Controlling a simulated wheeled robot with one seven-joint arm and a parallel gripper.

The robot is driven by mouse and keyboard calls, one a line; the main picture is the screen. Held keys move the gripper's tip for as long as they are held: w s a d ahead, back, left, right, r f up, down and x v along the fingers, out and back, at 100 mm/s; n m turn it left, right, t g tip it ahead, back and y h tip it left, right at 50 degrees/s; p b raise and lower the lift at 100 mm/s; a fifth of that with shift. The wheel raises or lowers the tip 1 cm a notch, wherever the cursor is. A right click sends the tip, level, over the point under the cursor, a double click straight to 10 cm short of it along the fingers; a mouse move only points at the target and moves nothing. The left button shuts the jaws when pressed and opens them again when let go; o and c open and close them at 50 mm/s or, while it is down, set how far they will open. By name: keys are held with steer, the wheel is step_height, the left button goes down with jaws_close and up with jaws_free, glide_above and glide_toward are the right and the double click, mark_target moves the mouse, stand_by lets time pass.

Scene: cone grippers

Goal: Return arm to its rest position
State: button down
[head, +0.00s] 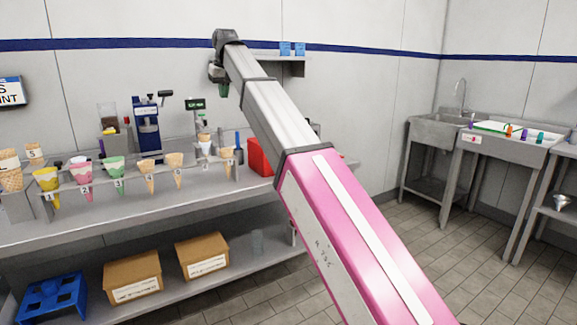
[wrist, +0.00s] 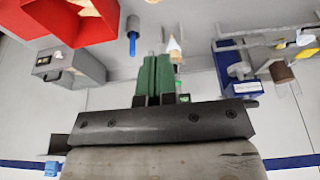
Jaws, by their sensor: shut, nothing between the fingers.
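My arm reaches from the lower right of the head view up over the counter. My gripper (head: 220,88) hangs at its far end, in front of the wall and above the counter, small in this view. In the wrist view the green fingers of my gripper (wrist: 154,60) stand side by side, closed together with nothing between them. The fingers look clear of the things on the counter.
A rack holds several cones (head: 114,170) on the counter (head: 110,215). A red container (head: 260,157) stands close beside my arm, partly hidden; it also shows in the wrist view (wrist: 60,20). A blue machine (head: 147,125) stands behind. A sink (head: 438,130) is at right; floor between is clear.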

steer(key=s+d+f+m, duration=0.1)
steer(key=d+f, duration=0.7)
steer(key=f, duration=0.5)
steer(key=s+d+f+m+g+h, duration=0.1)
steer(key=d+f, duration=0.6)
steer(key=f, duration=0.6)
steer(key=s+d+f+m, duration=0.1)
steer(key=d+f, duration=0.7)
steer(key=f, duration=0.5)
steer(key=s+d+f+m+g, duration=0.1)
steer(key=s+d+f, duration=0.8)
steer(key=f, duration=0.3)
steer(key=s+d+f+m+g, duration=0.1)
steer(key=s+d+f+m, duration=0.1)
steer(key=s+d+f, duration=0.8)
step_height(320, 180, down, 3)
steer(key=shift+s+r+h, duration=0.1)
steer(key=shift+s+h, duration=0.3)
steer(key=shift+s, duration=0.45)
